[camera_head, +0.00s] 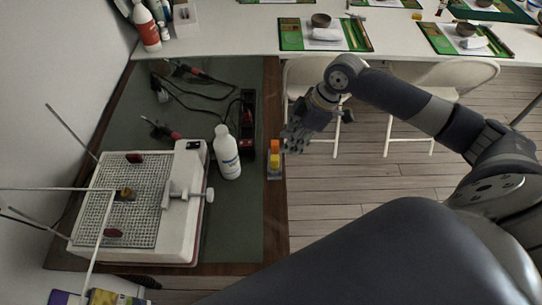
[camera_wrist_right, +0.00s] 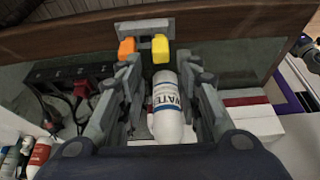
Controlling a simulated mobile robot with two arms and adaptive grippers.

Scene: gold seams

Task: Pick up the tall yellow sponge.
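The tall yellow sponge (camera_head: 275,159) stands in a small grey holder (camera_head: 274,175) at the right edge of the green-topped bench, next to an orange sponge (camera_head: 275,146). In the right wrist view the yellow sponge (camera_wrist_right: 160,49) shows just beyond and between the fingertips, with the orange one (camera_wrist_right: 126,47) to its left. My right gripper (camera_head: 294,140) is close to the sponges, above and a little to their right in the head view. In the wrist view its fingers (camera_wrist_right: 160,68) are spread, with nothing held. My left gripper is not in view.
A white water bottle (camera_head: 226,153) stands left of the sponges. A black power strip (camera_head: 247,122), soldering irons and a white grid-topped machine (camera_head: 125,203) take up the bench. White chairs (camera_head: 440,78) and open floor lie to the right.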

